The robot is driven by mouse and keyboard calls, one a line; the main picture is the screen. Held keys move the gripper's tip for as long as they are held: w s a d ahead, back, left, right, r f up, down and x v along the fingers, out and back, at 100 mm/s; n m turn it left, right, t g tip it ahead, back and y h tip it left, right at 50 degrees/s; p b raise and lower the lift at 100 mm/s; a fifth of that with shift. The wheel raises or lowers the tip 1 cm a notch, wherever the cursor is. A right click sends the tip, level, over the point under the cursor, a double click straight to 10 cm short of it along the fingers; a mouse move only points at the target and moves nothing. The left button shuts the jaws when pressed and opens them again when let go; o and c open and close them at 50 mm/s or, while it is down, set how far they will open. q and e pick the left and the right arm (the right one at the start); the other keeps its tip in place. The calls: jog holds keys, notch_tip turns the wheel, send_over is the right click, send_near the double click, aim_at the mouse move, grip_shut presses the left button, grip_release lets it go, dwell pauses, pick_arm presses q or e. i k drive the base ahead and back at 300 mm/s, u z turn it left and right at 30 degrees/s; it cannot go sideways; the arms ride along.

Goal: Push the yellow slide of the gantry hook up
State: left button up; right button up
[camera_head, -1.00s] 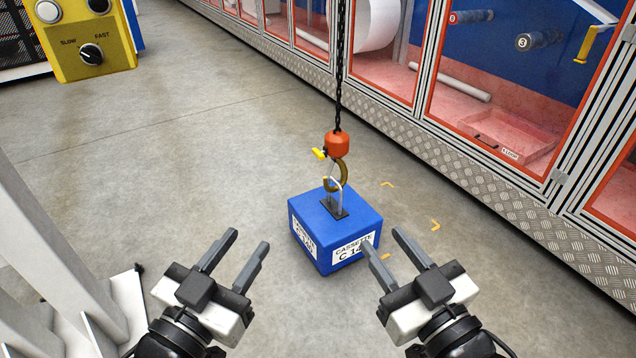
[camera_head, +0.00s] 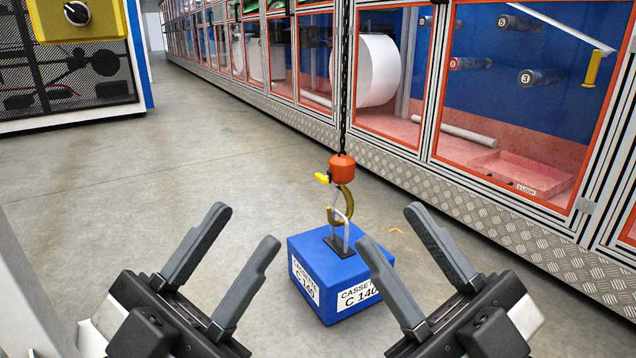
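The gantry hook (camera_head: 343,199) hangs from a dark chain below an orange-red block (camera_head: 342,167). The yellow slide (camera_head: 322,178) sticks out to the left, just below the block. The hook meets the metal loop (camera_head: 345,232) on top of the blue cassette block (camera_head: 310,252), labelled C 140, on the floor. I cannot tell how it sits in the loop. My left gripper (camera_head: 242,228) is open and empty, in front of and left of the cassette. My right gripper (camera_head: 393,230) is open and empty, its left finger covering part of the cassette's right side. Neither touches the slide.
A glass-fronted cabinet row (camera_head: 480,190) with a metal kick plate runs along the right. A yellow control box (camera_head: 78,20) with a black knob stands at the upper left. A white structure (camera_head: 25,300) is at the lower left. The floor (camera_head: 190,160) between is open.

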aim_at(325, 180)
jog(key=z, duration=0.2)
jog(key=k, duration=0.4)
jog(key=u, duration=1.35)
jog(key=i, duration=0.8)
jog(key=z, duration=0.55)
jog(key=i, duration=1.15)
jog(key=z, duration=0.35)
